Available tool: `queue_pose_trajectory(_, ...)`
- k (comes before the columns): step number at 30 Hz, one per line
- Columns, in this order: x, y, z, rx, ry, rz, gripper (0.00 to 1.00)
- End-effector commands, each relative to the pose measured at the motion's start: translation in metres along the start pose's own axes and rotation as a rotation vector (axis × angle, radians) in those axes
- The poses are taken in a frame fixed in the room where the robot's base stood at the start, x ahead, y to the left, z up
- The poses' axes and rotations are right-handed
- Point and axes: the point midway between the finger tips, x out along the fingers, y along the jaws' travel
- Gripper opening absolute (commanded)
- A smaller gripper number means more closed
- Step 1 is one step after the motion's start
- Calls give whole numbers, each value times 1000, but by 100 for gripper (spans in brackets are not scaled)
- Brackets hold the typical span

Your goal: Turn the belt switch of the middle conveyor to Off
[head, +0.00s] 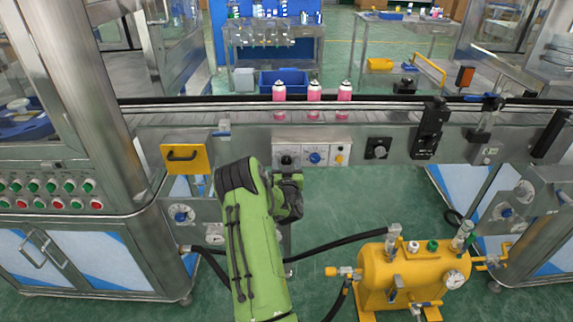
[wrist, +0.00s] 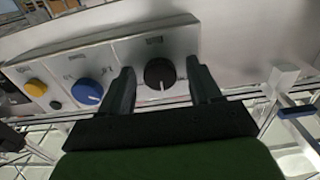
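A control panel (head: 300,153) is on the front of the middle conveyor. It carries a black rotary knob (head: 287,160), a blue knob (head: 315,157) and a yellow button (head: 339,158). Its labels are too small to read. In the wrist view, my gripper (wrist: 161,76) is open, with one finger on each side of the black knob (wrist: 160,73) and a gap visible on both sides. The knob's white mark points down in that picture. The blue knob (wrist: 87,91) is left of the fingers. In the head view, my gripper (head: 289,188) is partly hidden by my green arm.
Several pink cans (head: 314,94) stand on the conveyor above the panel. Another black knob (head: 377,148) is further right. A yellow tank (head: 400,272) with black hoses stands on the floor at lower right.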

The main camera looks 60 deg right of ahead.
Motion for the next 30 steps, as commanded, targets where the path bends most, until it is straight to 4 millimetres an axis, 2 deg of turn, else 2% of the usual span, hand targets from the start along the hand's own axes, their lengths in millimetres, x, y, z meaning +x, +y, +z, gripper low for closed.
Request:
queue_pose_trajectory(1, 0, 0, 0, 0, 0, 0, 57)
queue_pose_trajectory(11, 0, 0, 0, 0, 1, 0, 7)
queue_pose_trajectory(20, 0, 0, 0, -41, 1, -1, 7)
queue_pose_trajectory(30, 0, 0, 1, -267, 1, -1, 7)
